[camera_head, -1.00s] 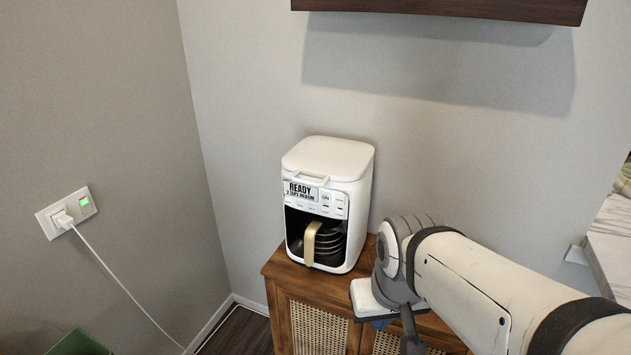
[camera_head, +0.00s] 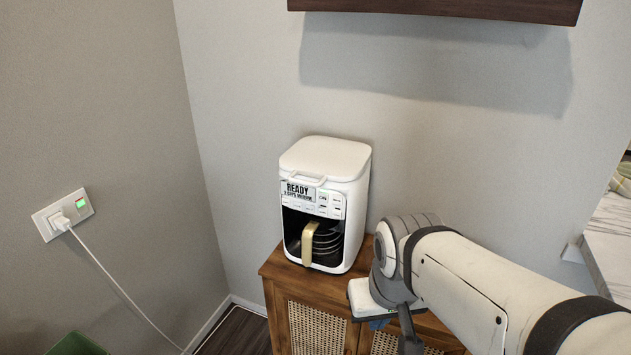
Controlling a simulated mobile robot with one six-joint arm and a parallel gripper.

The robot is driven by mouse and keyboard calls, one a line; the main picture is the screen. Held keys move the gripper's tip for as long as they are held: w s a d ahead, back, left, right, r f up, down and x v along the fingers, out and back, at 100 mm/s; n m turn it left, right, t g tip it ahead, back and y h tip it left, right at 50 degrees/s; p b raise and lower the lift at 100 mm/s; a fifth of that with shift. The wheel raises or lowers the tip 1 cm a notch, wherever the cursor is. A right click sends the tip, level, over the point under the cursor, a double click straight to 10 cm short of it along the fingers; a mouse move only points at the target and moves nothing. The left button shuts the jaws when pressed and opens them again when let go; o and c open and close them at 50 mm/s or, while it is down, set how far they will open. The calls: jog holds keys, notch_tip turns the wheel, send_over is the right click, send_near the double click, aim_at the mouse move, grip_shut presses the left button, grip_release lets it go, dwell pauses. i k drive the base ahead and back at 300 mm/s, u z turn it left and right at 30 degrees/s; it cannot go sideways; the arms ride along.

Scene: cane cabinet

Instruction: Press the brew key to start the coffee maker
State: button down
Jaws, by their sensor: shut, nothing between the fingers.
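The white coffee maker (camera_head: 352,215) stands upright on the wooden cabinet. Its front panel has a display (camera_head: 299,191) reading READY, with a smaller line under it that is hard to read. Small keys (camera_head: 331,204) sit beside the display, with an ON marking at the top; the other labels are too small to read. A dark carafe with a gold handle (camera_head: 308,243) sits inside. My arm comes in from the right. The dark end that carries my gripper (camera_head: 410,340) is low at the bottom edge, right of and below the machine, apart from the keys. Its fingertips cannot be made out.
The cane-front cabinet (camera_head: 318,325) fills the lower middle. A plug sits in a wall socket (camera_head: 63,214) with a green light at the left. A dark shelf (camera_head: 435,10) hangs above. A pale counter (camera_head: 608,240) stands at the right. The space before the panel is clear.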

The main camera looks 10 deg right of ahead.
aim_at(337, 199)
jog(key=u, duration=1.05)
jog(key=k, duration=1.3)
jog(key=z, duration=1.3)
jog(key=i, duration=1)
